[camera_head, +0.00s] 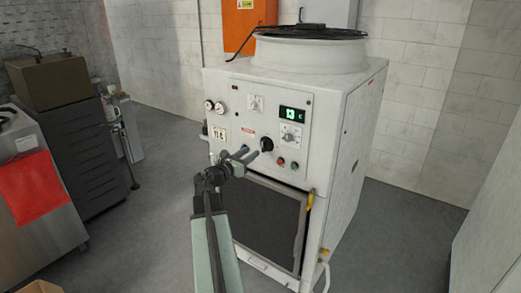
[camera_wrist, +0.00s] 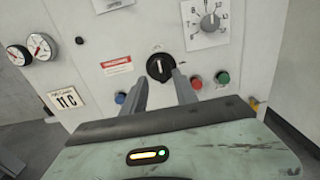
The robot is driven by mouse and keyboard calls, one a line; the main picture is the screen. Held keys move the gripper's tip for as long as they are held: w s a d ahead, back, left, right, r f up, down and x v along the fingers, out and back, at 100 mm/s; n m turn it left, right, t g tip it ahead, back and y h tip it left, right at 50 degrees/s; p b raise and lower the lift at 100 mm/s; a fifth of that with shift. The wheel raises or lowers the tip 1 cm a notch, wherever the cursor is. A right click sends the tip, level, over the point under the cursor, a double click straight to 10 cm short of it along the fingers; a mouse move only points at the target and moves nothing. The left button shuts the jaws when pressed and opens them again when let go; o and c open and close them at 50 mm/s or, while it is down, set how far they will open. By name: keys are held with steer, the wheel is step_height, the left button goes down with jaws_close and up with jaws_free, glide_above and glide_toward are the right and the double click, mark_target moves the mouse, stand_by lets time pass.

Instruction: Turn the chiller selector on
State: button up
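The chiller (camera_head: 348,140) is a white box with a control panel on its front. A black round selector knob (camera_head: 267,144) sits mid-panel; in the wrist view (camera_wrist: 160,67) its white pointer mark stands nearly upright. Above and right of it is a grey knob on a numbered dial plate (camera_wrist: 210,21). My gripper (camera_head: 249,152) is open and empty in front of the panel, just left of the black knob in the head view. In the wrist view its two fingers (camera_wrist: 160,80) flank the knob's lower part. I cannot tell whether they touch it.
A red button (camera_wrist: 196,82), a green button (camera_wrist: 222,77) and a blue one (camera_wrist: 120,97) lie near the fingers. Gauges (camera_wrist: 30,52) are at the left. The display (camera_head: 294,114) reads 13. A dark cabinet (camera_head: 70,140) stands left; grey floor is free around the chiller.

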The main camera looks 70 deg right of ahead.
mark_target(262, 144)
steer(key=x, duration=0.7)
steer(key=shift+d, duration=0.35)
jaws_close()
